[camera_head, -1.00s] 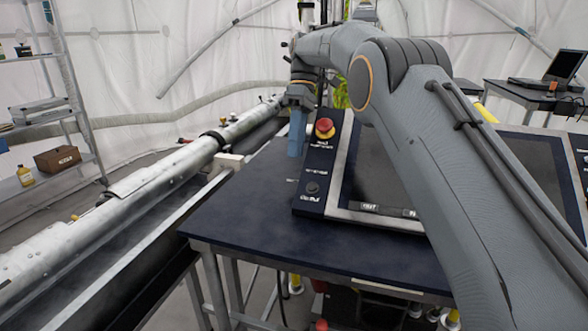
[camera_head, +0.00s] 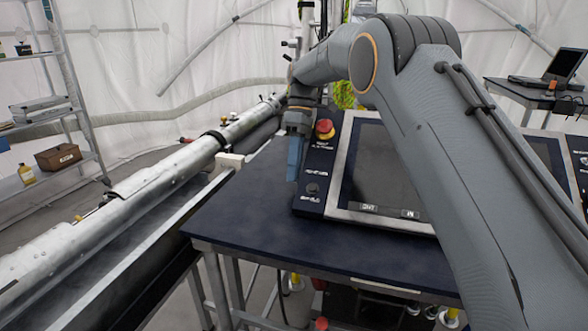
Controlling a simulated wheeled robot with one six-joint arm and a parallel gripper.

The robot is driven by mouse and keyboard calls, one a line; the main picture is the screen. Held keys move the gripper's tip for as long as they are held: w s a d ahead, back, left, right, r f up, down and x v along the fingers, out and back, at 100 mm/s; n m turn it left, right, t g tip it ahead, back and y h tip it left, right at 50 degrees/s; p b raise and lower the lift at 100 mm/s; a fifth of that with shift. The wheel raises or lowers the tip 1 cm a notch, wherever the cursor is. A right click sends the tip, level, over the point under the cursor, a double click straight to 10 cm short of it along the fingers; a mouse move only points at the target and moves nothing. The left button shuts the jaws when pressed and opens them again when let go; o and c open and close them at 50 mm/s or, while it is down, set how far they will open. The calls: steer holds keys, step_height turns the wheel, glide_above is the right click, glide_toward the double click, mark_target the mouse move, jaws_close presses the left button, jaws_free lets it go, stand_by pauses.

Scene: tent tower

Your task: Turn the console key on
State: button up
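The console (camera_head: 372,165) stands on a dark blue table, with a black screen in a pale frame. On its left strip are a red mushroom button (camera_head: 325,128) on a yellow base and a small round dark key switch (camera_head: 312,189) lower down. How the key is turned cannot be made out. My gripper (camera_head: 294,160), with blue fingers pointing down, hangs by the strip's left edge, above and left of the key switch in the picture. It appears apart from the switch. The fingers overlap from this side, so their opening is hidden. Nothing shows in them.
The table top (camera_head: 260,225) is clear in front of the console. A long metal pipe (camera_head: 150,185) runs along the left. A shelf rack (camera_head: 75,100) stands at far left, and a laptop (camera_head: 557,68) sits on a back-right table. My arm covers part of the console's screens.

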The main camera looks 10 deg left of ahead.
jaws_close()
steer(key=shift+s+a+r+t, duration=0.1)
steer(key=shift+s+r+t, duration=0.15)
steer(key=shift+t, duration=0.35)
steer(key=shift+s+f+t+h, duration=0.1)
steer(key=shift+s+t+h, duration=0.1)
steer(key=shift+t, duration=0.65)
steer(key=shift+s+t+h, duration=0.1)
steer(key=shift+s+t, duration=0.1)
steer(key=shift+t, duration=0.65)
steer(key=o, duration=0.7)
jaws_free()
step_height(320, 180, up, 8)
steer(key=b, duration=0.1)
